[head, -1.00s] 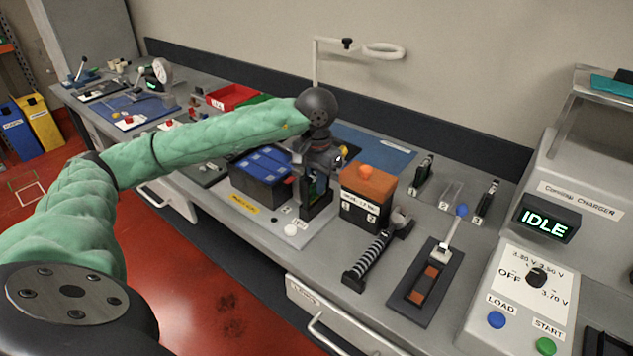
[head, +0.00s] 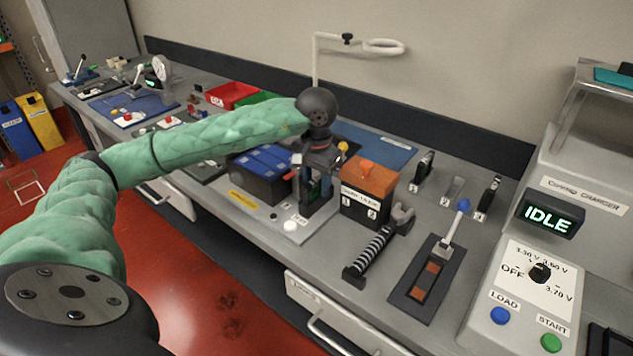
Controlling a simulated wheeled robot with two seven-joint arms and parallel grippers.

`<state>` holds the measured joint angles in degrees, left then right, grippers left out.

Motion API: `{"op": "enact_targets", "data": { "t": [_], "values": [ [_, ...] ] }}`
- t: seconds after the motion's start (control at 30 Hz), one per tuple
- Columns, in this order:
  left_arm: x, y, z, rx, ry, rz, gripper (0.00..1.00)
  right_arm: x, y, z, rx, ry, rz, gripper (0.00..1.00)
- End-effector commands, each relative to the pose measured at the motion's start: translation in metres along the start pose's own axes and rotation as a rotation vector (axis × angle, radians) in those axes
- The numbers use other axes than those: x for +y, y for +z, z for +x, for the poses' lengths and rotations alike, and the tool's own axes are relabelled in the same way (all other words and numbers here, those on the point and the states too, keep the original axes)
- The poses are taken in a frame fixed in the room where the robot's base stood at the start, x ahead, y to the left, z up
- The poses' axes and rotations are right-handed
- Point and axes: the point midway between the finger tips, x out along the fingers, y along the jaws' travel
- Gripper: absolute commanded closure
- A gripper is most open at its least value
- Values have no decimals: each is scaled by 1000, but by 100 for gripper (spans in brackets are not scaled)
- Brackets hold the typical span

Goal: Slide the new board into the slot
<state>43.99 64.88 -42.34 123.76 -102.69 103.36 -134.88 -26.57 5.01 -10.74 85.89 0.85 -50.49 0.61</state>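My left arm reaches in from the left, and its gripper (head: 318,166) points down over a dark upright slot holder (head: 316,203) on a light base plate. A green board edge (head: 326,186) shows inside the holder, just below the gripper. The wrist and gripper body hide the board's top and the fingertips, so I cannot tell whether the fingers touch the board or how deep it sits. My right gripper is not in view.
A blue-topped battery block (head: 265,172) stands left of the holder, and an orange-topped box (head: 368,188) close on its right. A striped-handled tool (head: 370,255) and a lever fixture (head: 428,280) lie farther right, before the charger reading IDLE (head: 546,220).

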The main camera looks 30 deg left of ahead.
Motion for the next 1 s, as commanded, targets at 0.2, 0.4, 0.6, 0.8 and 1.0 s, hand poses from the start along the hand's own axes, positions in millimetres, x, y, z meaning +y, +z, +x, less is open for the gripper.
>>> {"op": "enact_targets", "data": {
  "t": [0.2,0.4,0.6,0.8,1.0],
  "values": [
    [0,0,1,-3,0,1,60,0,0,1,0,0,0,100],
    [0,0,-15,1,1,0,60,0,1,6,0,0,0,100],
    [0,-1,-45,2,0,1,60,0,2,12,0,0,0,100],
    [0,-1,-68,2,1,0,60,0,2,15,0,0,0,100],
    [0,0,-78,0,0,0,60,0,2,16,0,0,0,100]
  ]
}}
